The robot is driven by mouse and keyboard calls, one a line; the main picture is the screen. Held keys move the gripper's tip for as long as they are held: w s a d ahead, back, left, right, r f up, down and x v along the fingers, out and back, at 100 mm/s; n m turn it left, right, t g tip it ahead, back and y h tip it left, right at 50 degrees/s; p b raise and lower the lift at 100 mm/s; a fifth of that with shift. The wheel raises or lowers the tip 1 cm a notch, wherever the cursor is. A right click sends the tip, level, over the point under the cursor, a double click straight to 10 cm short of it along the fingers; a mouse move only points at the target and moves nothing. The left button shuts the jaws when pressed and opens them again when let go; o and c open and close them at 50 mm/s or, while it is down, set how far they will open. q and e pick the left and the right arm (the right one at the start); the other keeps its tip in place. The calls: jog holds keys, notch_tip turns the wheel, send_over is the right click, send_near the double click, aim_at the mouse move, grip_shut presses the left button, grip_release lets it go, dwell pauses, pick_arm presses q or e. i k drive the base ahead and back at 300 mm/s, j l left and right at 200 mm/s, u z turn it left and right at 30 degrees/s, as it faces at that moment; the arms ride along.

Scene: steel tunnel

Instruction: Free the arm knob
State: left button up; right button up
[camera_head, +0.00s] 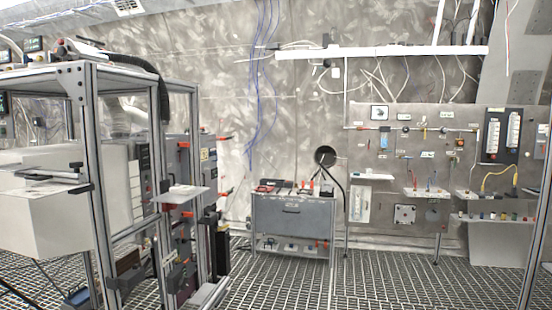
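I cannot pick out the arm knob with certainty at this distance. A metal-profile rack (90,130) stands at the left. A small dark clamp-like part (76,166) sits on its front side, beside a flat grey shelf (48,175). A second small flat plate (181,193) juts out from the rack's right side, with small dark and red parts below it. Neither of my grippers shows in the head view.
A grey tool cart (292,218) with tools on top stands at the back wall. A panel (408,150) with fittings and small shelves stands at the right. A slanted metal post (537,230) is at the right edge. The grated floor (345,285) between is clear.

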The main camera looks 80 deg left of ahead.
aim_at(77, 166)
jog(key=u, duration=4)
